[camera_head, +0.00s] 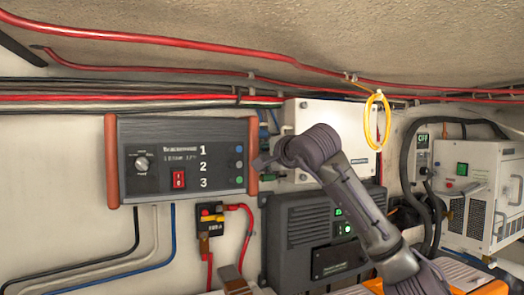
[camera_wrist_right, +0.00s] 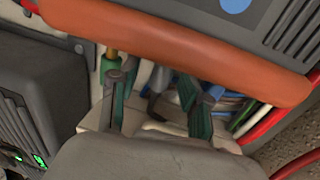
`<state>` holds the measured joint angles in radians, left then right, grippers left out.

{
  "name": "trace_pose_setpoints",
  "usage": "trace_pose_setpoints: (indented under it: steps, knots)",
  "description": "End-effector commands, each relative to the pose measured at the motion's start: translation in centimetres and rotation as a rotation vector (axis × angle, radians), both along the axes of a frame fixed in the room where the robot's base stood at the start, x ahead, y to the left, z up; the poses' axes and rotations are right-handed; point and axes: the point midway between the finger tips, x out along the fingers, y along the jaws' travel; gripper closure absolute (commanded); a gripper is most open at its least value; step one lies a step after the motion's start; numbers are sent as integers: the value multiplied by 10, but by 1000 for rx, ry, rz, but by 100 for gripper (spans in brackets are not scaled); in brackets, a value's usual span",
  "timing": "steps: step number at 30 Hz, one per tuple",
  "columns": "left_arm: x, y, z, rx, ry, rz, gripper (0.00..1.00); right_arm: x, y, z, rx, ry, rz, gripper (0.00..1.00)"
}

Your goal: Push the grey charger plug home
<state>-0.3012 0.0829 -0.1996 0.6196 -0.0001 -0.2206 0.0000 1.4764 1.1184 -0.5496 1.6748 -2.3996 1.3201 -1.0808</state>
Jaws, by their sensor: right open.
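My right arm reaches up from the lower right in the head view. Its gripper (camera_head: 262,163) is at the right orange side bar (camera_head: 253,150) of the numbered control panel, its fingertips small and partly hidden. In the right wrist view the gripper (camera_wrist_right: 158,100) is open, with green-padded fingers apart below the orange bar (camera_wrist_right: 180,45). Pale grey pieces and cables show between and behind the fingers; I cannot tell whether one is the grey charger plug. The dark box with green lights (camera_head: 292,235) stands below the arm.
The control panel (camera_head: 215,160) with a red switch is left of the gripper. A white box (camera_head: 310,118) is behind the arm. A yellow cable loop (camera_head: 377,120) hangs to the right. Red, black and blue cables (camera_wrist_right: 235,108) crowd the space behind the bar.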

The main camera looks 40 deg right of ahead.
Motion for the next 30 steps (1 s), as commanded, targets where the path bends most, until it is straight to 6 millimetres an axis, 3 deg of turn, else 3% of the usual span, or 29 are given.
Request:
trace_pose_setpoints:
  steps: [6,15,24,30]
  knots:
    - [4,-1,9,-1,-7,0,65,17,-6,-2,1,0,-1,52]
    - [3,-3,8,-4,-5,1,65,18,-6,-3,0,-1,-1,52]
    - [2,-4,8,-5,-3,1,65,18,-6,-3,0,-1,0,100]
    - [1,-4,8,-5,-2,1,65,18,-6,-3,0,0,0,100]
